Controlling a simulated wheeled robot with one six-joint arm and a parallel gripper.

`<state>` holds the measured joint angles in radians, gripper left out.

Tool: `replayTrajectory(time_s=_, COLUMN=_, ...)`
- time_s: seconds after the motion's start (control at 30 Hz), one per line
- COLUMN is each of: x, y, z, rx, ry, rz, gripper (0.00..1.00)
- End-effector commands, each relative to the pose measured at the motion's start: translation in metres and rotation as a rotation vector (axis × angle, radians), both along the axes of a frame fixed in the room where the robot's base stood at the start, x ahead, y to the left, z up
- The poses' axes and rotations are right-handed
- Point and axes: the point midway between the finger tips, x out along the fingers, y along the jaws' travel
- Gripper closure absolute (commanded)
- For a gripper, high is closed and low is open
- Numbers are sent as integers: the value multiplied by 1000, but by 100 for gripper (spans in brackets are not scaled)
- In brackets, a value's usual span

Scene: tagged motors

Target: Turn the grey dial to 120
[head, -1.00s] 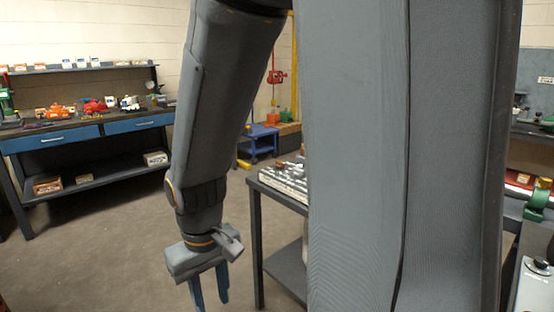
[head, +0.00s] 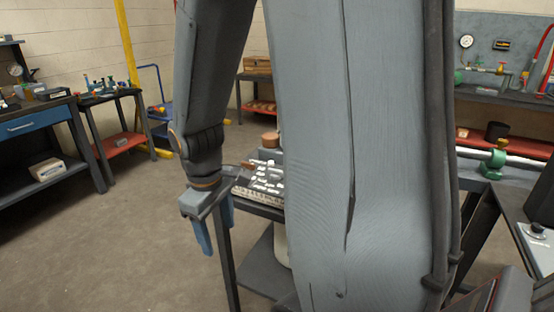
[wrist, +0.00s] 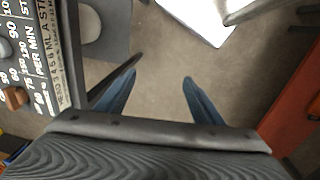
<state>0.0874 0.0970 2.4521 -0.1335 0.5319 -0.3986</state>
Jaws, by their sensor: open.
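My gripper (head: 208,238) hangs open and empty at the left end of my arm, its blue fingers pointing down beside a dark table. In the wrist view the two fingers (wrist: 159,80) are apart over bare floor. At the left edge of that view is a dark panel (wrist: 60,45) with white numbers and the words PER MIN. A grey round part (wrist: 5,48), perhaps the grey dial, is cut off by the edge. A brown knob (wrist: 15,98) sits below it. The gripper is apart from both. Any pointer on the grey part is not readable.
The dark table (head: 226,250) bears a white-marked surface (head: 262,180) and a brown round piece (head: 270,138). A white box with a dark knob (head: 537,230) stands at the far right. Workbenches (head: 35,125) line the left. Open floor (head: 140,235) lies left of the gripper.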

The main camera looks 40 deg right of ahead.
Motion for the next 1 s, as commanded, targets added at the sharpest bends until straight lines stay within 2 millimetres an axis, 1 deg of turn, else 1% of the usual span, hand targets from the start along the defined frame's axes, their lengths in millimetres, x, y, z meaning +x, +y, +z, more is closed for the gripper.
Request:
replayTrajectory(time_s=0.03, x=12, y=-21, z=15, rx=-32, ry=0, rz=114, gripper=39)
replayTrajectory(time_s=0.17, x=42, y=-74, z=36, rx=-125, ry=21, rz=461, gripper=39)
replayTrajectory(time_s=0.3, x=69, y=-135, z=57, rx=-228, ry=75, rz=832, gripper=39)
replayTrajectory(time_s=0.4, x=82, y=-174, z=69, rx=-289, ry=129, rz=1066, gripper=39)
replayTrajectory(time_s=0.5, x=92, y=-206, z=79, rx=-336, ry=181, rz=1256, gripper=39)
replayTrajectory(time_s=0.63, x=98, y=-234, z=85, rx=-373, ry=233, rz=1416, gripper=39)
replayTrajectory(time_s=0.7, x=100, y=-242, z=86, rx=-382, ry=251, rz=1466, gripper=39)
replayTrajectory(time_s=0.77, x=101, y=-246, z=85, rx=-386, ry=259, rz=1488, gripper=39)
replayTrajectory(time_s=0.87, x=103, y=-250, z=77, rx=-389, ry=264, rz=1501, gripper=39)
replayTrajectory(time_s=1.0, x=105, y=-257, z=58, rx=-386, ry=264, rz=1500, gripper=39)
